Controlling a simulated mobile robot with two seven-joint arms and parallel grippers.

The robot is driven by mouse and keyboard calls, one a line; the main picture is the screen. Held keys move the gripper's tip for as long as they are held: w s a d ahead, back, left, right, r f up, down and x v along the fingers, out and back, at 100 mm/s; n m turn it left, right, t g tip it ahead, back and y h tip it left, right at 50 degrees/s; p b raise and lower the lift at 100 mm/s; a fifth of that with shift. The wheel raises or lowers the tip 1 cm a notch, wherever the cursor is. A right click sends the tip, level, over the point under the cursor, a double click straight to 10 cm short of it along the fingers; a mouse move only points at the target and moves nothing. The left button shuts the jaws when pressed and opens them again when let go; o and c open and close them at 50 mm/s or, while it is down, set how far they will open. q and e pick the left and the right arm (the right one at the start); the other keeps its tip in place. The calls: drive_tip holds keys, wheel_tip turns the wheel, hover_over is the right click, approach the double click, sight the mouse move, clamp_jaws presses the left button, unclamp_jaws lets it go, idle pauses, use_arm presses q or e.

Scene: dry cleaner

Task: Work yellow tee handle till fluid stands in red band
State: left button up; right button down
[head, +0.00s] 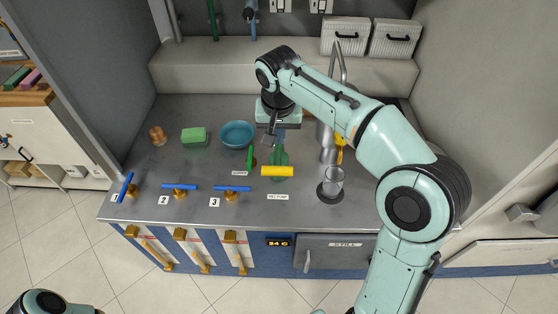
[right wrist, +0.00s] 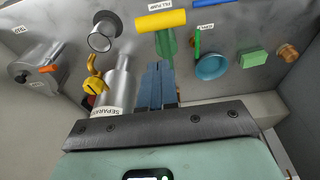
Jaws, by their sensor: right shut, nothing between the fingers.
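The yellow tee handle (head: 277,171) lies crosswise on the green fill pump (head: 279,157) near the middle of the counter. In the right wrist view the handle (right wrist: 160,21) and green pump body (right wrist: 166,42) show beyond my fingers. My right gripper (head: 276,138) is shut and empty, behind and above the pump, apart from the handle. Its closed fingers (right wrist: 158,70) show in the right wrist view. A clear glass cylinder (head: 333,180) stands right of the pump. A metal separator (right wrist: 118,85) stands beside my fingers. I cannot make out a red band or fluid level.
A teal bowl (head: 237,134), green sponge (head: 194,135) and copper-coloured piece (head: 158,136) sit left of the pump. Several blue-handled valves (head: 179,188) line the front edge. A yellow valve handle (right wrist: 95,82) is by the separator. A small green lever (head: 250,156) stands close to the pump.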

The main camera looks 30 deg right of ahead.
drive_tip(key=b, duration=0.1)
approach(279, 167)
drive_tip(key=x, duration=0.5)
drive_tip(key=shift+w+d+f, duration=0.2)
drive_tip(key=shift+w+d, duration=0.05)
drive_tip(key=shift+w, duration=0.1)
use_arm(q)
drive_tip(key=shift+s+f, duration=0.85)
drive_tip(key=shift+s, duration=0.05)
use_arm(e)
drive_tip(key=shift+s+f, duration=0.15)
drive_tip(key=shift+f, duration=0.45)
use_arm(q)
drive_tip(key=shift+f, duration=0.1)
use_arm(e)
drive_tip(key=shift+a, duration=0.1)
